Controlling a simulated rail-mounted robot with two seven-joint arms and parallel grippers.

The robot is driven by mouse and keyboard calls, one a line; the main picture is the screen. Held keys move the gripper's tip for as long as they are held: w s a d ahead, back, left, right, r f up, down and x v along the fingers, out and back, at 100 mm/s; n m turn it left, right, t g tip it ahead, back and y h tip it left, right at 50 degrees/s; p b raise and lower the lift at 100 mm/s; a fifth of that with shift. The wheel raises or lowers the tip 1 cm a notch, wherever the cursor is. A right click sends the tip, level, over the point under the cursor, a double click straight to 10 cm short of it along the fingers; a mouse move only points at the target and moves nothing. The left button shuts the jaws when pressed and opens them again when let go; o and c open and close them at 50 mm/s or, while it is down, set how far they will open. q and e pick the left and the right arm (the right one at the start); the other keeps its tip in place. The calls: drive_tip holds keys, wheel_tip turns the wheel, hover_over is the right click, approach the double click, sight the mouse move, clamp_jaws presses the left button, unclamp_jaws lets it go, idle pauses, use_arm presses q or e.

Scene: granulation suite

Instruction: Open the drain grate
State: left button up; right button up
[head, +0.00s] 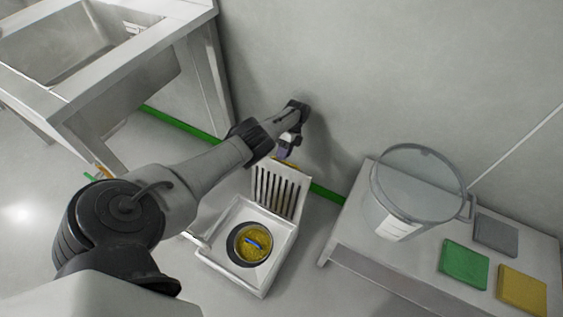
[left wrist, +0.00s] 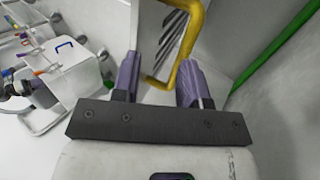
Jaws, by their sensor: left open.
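The drain grate (head: 275,192) is a pale slotted panel. It stands tilted up steeply at the wall side of the square drain frame (head: 235,277), so the drain is uncovered. A round basket (head: 251,245) with a yellow inside and a blue bar sits in the drain. My left gripper (head: 284,151) is at the raised top edge of the grate. In the left wrist view its purple fingers (left wrist: 157,75) are apart, and the grate's yellow handle (left wrist: 186,48) runs between and just beyond them. I cannot tell whether they touch it. My right gripper is not seen.
A steel sink (head: 90,50) stands at the upper left. A bench (head: 345,235) at the right holds a clear bucket (head: 415,190) and green, grey and yellow pads. The wall with a green strip (head: 325,192) is close behind the grate.

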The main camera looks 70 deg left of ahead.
use_arm(q)
drive_tip(key=v, duration=0.2)
drive_tip(key=shift+w+a+r+b, duration=0.15)
drive_tip(key=shift+w+r+b, duration=0.05)
drive_tip(key=shift+r+b, duration=0.15)
idle(0.5)
drive_tip(key=s+d+r+n+t+y+p, duration=0.1)
drive_tip(key=s+d+r+t+y+p, duration=0.15)
drive_tip(key=d+r+p, duration=1.3)
drive_tip(key=s+d+r+n+t+y+p, duration=0.1)
drive_tip(key=s+d+r+y+p, duration=0.2)
drive_tip(key=d+r+p, duration=1.3)
drive_tip(key=s+d+r+n+t+p, duration=0.2)
drive_tip(key=s+r+p, duration=0.3)
drive_tip(key=r+p, duration=0.6)
drive_tip(key=s+d+r+n+t+h+p, duration=0.1)
drive_tip(key=s+r+p, duration=0.5)
drive_tip(key=r+p, duration=0.6)
drive_tip(key=s+d+r+n+t+p, duration=0.2)
drive_tip(key=s+r+p, duration=0.3)
drive_tip(key=r+p, duration=0.7)
wheel_tip(320, 180, up, 3)
drive_tip(key=shift+s+d+n+t, duration=0.25)
drive_tip(key=shift+n+t, duration=0.2)
drive_tip(key=shift+n, duration=0.35)
